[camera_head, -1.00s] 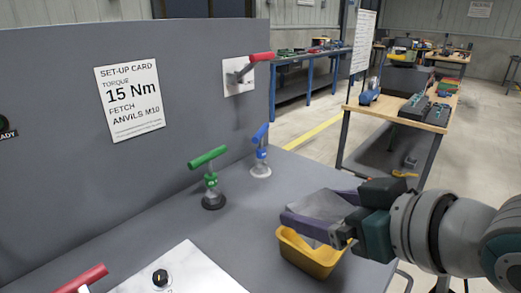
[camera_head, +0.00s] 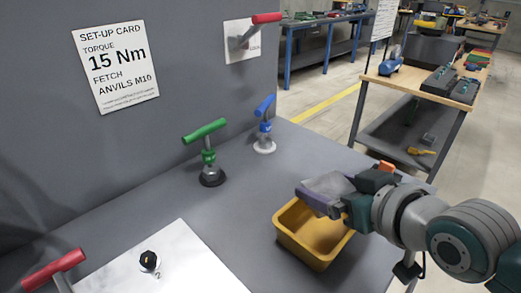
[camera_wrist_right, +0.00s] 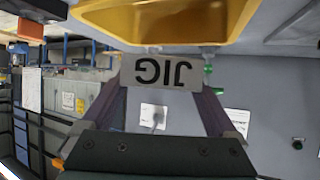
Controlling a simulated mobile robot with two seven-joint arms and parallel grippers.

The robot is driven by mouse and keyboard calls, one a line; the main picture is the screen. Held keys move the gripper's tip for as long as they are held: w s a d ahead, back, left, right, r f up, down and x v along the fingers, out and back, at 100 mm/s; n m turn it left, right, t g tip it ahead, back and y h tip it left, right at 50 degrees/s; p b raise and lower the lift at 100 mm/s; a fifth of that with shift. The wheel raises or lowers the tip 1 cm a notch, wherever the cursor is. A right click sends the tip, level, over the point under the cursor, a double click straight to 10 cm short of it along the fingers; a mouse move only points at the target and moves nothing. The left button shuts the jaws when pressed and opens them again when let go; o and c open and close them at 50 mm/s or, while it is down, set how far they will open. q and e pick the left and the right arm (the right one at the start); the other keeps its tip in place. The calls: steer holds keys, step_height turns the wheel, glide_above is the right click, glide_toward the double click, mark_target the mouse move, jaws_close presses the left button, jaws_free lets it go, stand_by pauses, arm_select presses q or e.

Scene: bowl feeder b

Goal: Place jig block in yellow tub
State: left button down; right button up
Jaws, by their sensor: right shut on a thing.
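My right gripper (camera_head: 322,197) is shut on the grey jig block (camera_head: 333,184) and holds it over the back right part of the yellow tub (camera_head: 302,247) in the head view. The height above the rim is hard to tell. In the right wrist view the jig block (camera_wrist_right: 161,73) shows its "JIG" label upside down between the purple fingers (camera_wrist_right: 160,105). The yellow tub (camera_wrist_right: 165,22) fills the top of that view, close to the block. The visible part of the tub's inside looks empty. My left gripper is not in view.
A green-handled clamp (camera_head: 209,157) and a blue-handled clamp (camera_head: 264,128) stand behind the tub on the grey bench (camera_head: 232,215). A white plate with a black knob (camera_head: 149,261) lies at front left. A grey panel (camera_head: 190,90) with a red lever (camera_head: 266,18) closes the back.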

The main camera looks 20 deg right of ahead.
step_height(320, 180, down, 5)
steer(key=shift+w+f+b, duration=0.1)
steer(key=shift+b, duration=0.75)
steer(key=shift+f, duration=0.15)
steer(key=shift+f+b, duration=0.45)
steer(key=shift+f, duration=0.15)
steer(key=o, duration=1.4)
steer(key=shift+o, duration=0.2)
steer(key=shift+r, duration=0.15)
